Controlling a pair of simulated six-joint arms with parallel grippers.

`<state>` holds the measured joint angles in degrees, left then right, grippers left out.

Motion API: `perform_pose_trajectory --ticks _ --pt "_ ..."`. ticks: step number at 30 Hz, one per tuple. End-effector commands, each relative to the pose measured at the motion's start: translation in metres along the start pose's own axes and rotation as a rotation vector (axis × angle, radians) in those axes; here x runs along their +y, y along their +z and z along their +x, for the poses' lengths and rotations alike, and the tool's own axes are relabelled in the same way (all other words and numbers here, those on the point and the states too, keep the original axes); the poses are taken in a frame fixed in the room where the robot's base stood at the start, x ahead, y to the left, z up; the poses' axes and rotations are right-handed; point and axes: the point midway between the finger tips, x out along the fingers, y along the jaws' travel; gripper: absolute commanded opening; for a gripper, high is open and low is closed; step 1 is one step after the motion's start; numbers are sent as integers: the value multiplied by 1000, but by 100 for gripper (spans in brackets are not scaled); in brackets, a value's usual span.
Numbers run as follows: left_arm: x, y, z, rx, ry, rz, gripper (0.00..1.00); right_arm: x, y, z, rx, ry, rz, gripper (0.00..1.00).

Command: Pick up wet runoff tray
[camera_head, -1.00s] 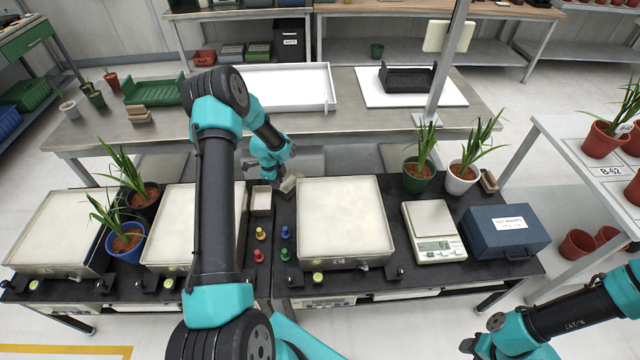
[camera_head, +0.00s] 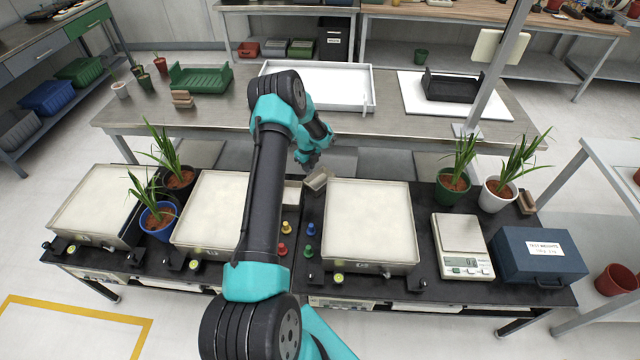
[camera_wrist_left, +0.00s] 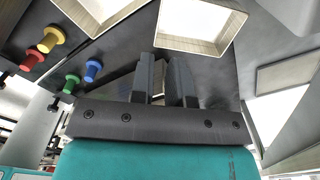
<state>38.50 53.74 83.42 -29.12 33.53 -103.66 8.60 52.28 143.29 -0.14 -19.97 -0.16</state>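Two small beige, open-topped trays stand between the two large weighing pans. One tray (camera_head: 293,192) is partly hidden behind my left arm. The other tray (camera_head: 319,179) sits turned at an angle at the back edge of the black bench. I cannot tell which is the wet one. My left gripper (camera_head: 309,163) is just behind and above the angled tray. In the left wrist view the fingers (camera_wrist_left: 164,62) are parted with nothing visible between them. A tray (camera_wrist_left: 192,46) lies just beyond the fingertips, and another tray (camera_wrist_left: 120,17) is farther left. My right gripper is out of view.
Colored knobs, including a yellow one (camera_head: 287,227) and a blue one (camera_head: 310,229), stand in front of the trays. Large pans (camera_head: 412,258) flank them. Potted plants, a scale (camera_head: 462,245) and a blue case (camera_head: 540,262) are nearby. A steel table (camera_head: 400,136) stands behind.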

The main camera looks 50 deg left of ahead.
Motion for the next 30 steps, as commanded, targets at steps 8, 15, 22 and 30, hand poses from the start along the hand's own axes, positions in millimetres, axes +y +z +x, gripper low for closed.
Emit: perform_pose_trajectory --ticks 8,15,22,30 --pt "0 -1 50 1 2 1 16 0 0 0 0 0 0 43" --pt "0 -1 80 1 0 0 16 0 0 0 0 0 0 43" --pt "0 0 83 0 -1 0 16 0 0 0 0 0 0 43" --pt "1 -2 90 1 1 0 16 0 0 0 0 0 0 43"
